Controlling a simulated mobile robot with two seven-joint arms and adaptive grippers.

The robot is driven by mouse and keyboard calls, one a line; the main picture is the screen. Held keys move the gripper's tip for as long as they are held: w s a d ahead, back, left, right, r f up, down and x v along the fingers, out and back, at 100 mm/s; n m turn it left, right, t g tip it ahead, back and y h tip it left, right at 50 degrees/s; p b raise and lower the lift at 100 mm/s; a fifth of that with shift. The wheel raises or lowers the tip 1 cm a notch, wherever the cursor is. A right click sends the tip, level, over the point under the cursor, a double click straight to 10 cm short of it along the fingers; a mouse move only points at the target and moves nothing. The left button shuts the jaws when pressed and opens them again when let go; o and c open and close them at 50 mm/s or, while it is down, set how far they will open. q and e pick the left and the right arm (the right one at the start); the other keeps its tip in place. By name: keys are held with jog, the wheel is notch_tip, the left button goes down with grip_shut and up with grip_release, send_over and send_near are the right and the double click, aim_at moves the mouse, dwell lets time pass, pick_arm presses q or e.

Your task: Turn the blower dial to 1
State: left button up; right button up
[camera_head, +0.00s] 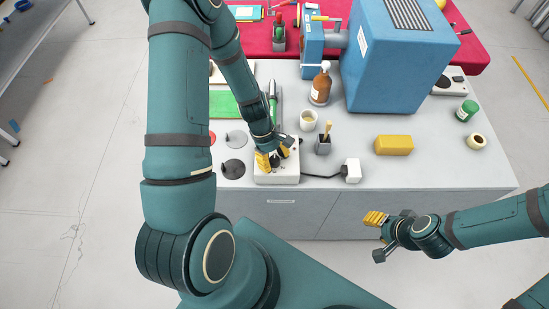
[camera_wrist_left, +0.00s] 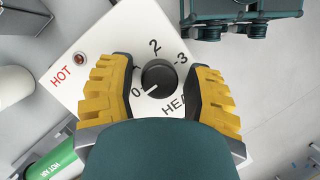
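A white control box (camera_head: 290,176) sits at the table's front edge, under my left gripper (camera_head: 273,158). In the left wrist view its round black dial (camera_wrist_left: 158,75) has a white pointer line aimed at 0. The marks 2 and 3 and part of a word starting "HEA" show; no 1 is visible, and a finger covers that side. My left gripper (camera_wrist_left: 160,90) is open, its yellow fingers on either side of the dial with small gaps. My right gripper (camera_head: 374,220) is off the table's front edge, holding nothing visible; its opening is unclear.
Beside a red "HOT" lamp (camera_wrist_left: 70,43) lies a green cylinder (camera_wrist_left: 52,165). A cup (camera_head: 308,121), brown bottle (camera_head: 321,85), dark holder (camera_head: 323,146), yellow block (camera_head: 393,145) and white plug block (camera_head: 352,171) stand nearby.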

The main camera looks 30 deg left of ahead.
pick_arm(q)
grip_shut()
jog(key=shift+m, duration=0.3)
jog(key=m+g, duration=0.1)
jog(key=m, duration=0.1)
jog(key=m+g+y, duration=0.1)
jog(key=m, duration=0.2)
jog(key=shift+d, duration=0.1)
jog(key=m+y, duration=0.1)
jog(key=m, duration=0.2)
jog(key=m+g+y, duration=0.1)
jog(key=m, duration=0.2)
jog(key=shift+s+f+b, duration=0.1)
jog(key=shift+b, duration=0.3)
jog(key=shift+m, duration=0.3)
jog(key=shift+o, duration=2.3)
grip_release()
